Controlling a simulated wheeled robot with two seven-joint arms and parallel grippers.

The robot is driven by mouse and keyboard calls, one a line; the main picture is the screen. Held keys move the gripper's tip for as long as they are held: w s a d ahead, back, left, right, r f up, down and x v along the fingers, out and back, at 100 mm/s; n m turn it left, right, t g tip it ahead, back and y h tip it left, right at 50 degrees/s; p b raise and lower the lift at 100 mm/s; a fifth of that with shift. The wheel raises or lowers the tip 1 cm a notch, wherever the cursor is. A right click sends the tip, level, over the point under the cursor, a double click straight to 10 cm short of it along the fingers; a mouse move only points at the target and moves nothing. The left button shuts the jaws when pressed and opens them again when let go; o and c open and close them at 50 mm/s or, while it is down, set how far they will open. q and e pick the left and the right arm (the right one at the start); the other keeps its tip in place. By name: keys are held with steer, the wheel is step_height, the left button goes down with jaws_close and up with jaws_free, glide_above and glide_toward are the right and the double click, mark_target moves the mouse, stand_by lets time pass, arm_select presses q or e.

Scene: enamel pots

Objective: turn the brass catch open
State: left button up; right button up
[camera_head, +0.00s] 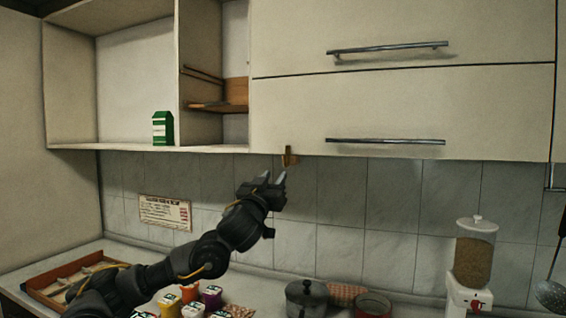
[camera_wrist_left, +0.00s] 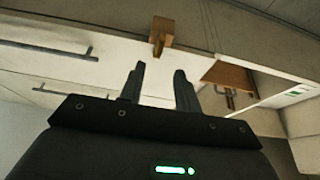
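The brass catch (camera_head: 289,156) hangs at the bottom edge of the closed lower cabinet door, near its left end. In the left wrist view the catch (camera_wrist_left: 161,34) shows near the top centre, ahead of the fingertips. My left gripper (camera_head: 272,177) is just below and left of the catch in the head view. Its two fingers (camera_wrist_left: 159,70) are apart with nothing between them. A gap shows between the fingertips and the catch. My right gripper is in neither view.
The cabinet doors carry long bar handles (camera_head: 386,142). A green carton (camera_head: 162,128) stands in the open shelf at left. On the counter below are a wooden tray (camera_head: 62,284), several small colourful containers, a dark pot (camera_head: 306,298) and a dispenser (camera_head: 474,255).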

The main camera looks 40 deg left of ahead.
mark_target(285, 161)
arm_select(q)
steer(key=p+x, duration=0.3)
steer(key=x, duration=0.4)
steer(key=shift+w+r, duration=0.15)
steer(key=shift+w, duration=0.05)
steer(key=shift+w+a+r+p, duration=0.1)
steer(key=shift+w+a+p, duration=0.15)
steer(key=shift+w+p, duration=0.2)
jaws_close()
